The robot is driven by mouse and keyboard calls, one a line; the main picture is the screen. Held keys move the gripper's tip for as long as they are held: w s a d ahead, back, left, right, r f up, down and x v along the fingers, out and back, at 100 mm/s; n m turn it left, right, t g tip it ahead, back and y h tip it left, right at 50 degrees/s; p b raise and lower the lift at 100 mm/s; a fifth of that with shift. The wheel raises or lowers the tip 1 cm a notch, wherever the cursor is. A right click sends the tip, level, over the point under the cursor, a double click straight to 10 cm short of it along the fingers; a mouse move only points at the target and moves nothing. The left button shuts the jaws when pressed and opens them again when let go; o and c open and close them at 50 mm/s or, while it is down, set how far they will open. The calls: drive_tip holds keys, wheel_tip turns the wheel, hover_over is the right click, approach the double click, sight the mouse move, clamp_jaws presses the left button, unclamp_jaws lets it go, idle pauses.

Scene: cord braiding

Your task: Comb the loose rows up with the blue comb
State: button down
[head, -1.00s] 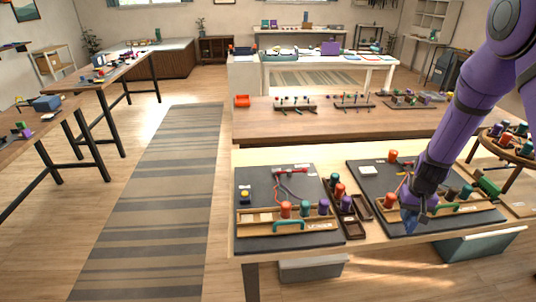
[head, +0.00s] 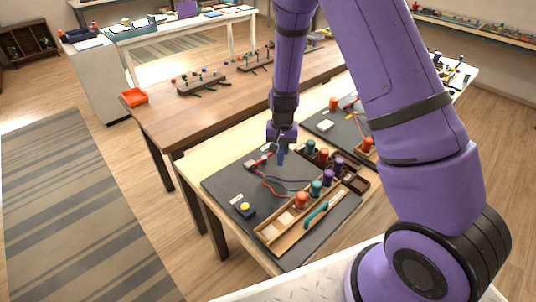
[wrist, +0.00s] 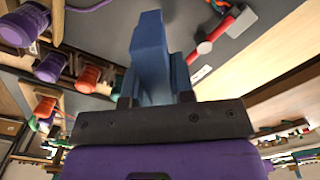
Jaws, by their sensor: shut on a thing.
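My gripper (head: 282,142) is shut on the blue comb (head: 281,158), which points down. In the wrist view the comb (wrist: 152,55) stands up from between the jaws. In the head view they are over the back of the left dark mat (head: 222,183), close to the red clamp (head: 258,160). The clamp also shows in the wrist view (wrist: 218,30), beside the comb. Red and dark cords (head: 275,188) run from the clamp toward the bobbins. I cannot make out single rows of the braid or whether the comb touches it.
A wooden tray (head: 268,236) with several bobbins and a teal-handled tool (head: 322,207) lies at the mat's front. A blue-and-yellow item (head: 244,208) is at left. Brown trays (head: 356,183) with bobbins stand at right, then a second mat (head: 333,132).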

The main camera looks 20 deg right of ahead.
drive_tip(key=s+a+r+m, duration=0.2)
drive_tip(key=s+a+m, duration=0.3)
drive_tip(key=m, duration=0.3)
drive_tip(key=shift+d+f, duration=0.2)
drive_tip(key=shift+f, duration=4.1)
drive_tip(key=shift+w, duration=0.15)
drive_tip(key=shift+w+a, duration=0.4)
drive_tip(key=shift+w, duration=0.4)
